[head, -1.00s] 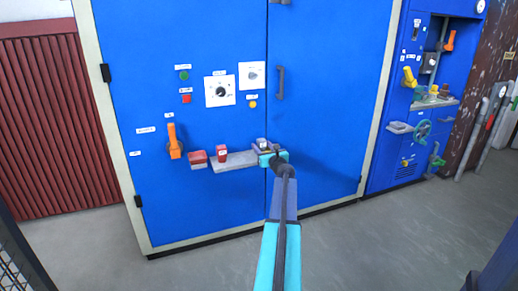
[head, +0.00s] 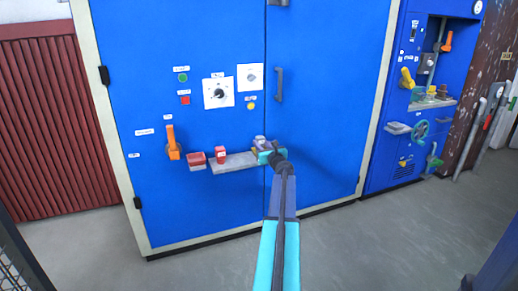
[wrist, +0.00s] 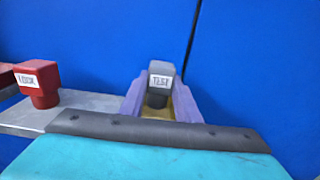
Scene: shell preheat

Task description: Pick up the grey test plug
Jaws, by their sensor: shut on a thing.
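The grey test plug (head: 260,141) is at the right end of the small grey shelf on the blue cabinet. In the wrist view the plug (wrist: 160,84) stands upright, with a white TEST label facing me. My gripper (head: 263,149) is shut on it, with a purple finger on each side of its lower part. The plug's lower end is hidden by my gripper, and I cannot clearly see a gap below it.
A red plug labelled LOCK (wrist: 38,84) stands on the grey shelf (wrist: 85,103) to the left. A red box (head: 196,160) and an orange handle (head: 173,143) are further left. A black door handle (head: 279,84) is above. The floor in front is clear.

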